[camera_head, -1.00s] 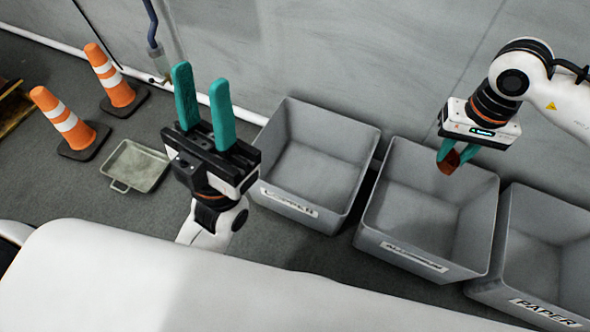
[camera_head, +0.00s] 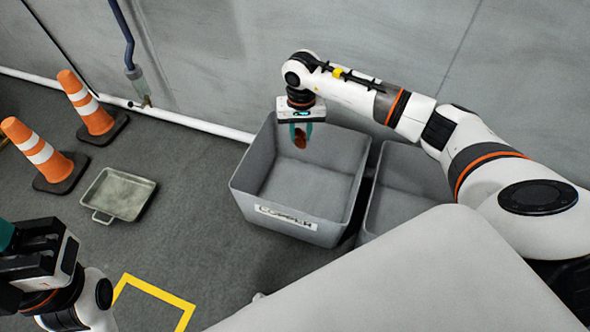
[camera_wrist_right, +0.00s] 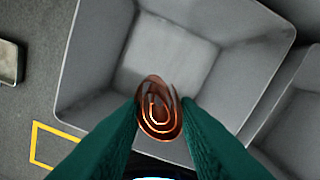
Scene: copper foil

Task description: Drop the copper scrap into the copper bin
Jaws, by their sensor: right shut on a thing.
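The copper scrap (camera_head: 300,138) is a small reddish-brown coil. My right gripper (camera_head: 301,130) is shut on it and holds it over the copper bin (camera_head: 287,226), a grey open box with a "COPPER" label on its front. In the right wrist view the coiled copper scrap (camera_wrist_right: 157,110) sits between the green fingertips (camera_wrist_right: 159,112), with the bin's bare floor (camera_wrist_right: 165,60) below and beyond it. My left gripper (camera_head: 8,240) is at the lower left edge, partly cut off; its opening cannot be made out.
A second grey bin (camera_head: 405,190) stands right of the copper bin, partly behind my right arm. A shallow metal tray (camera_head: 120,194) and two orange-striped cones (camera_head: 97,112) are on the floor at left. Yellow tape (camera_head: 155,292) marks the floor in front. A wall runs behind the bins.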

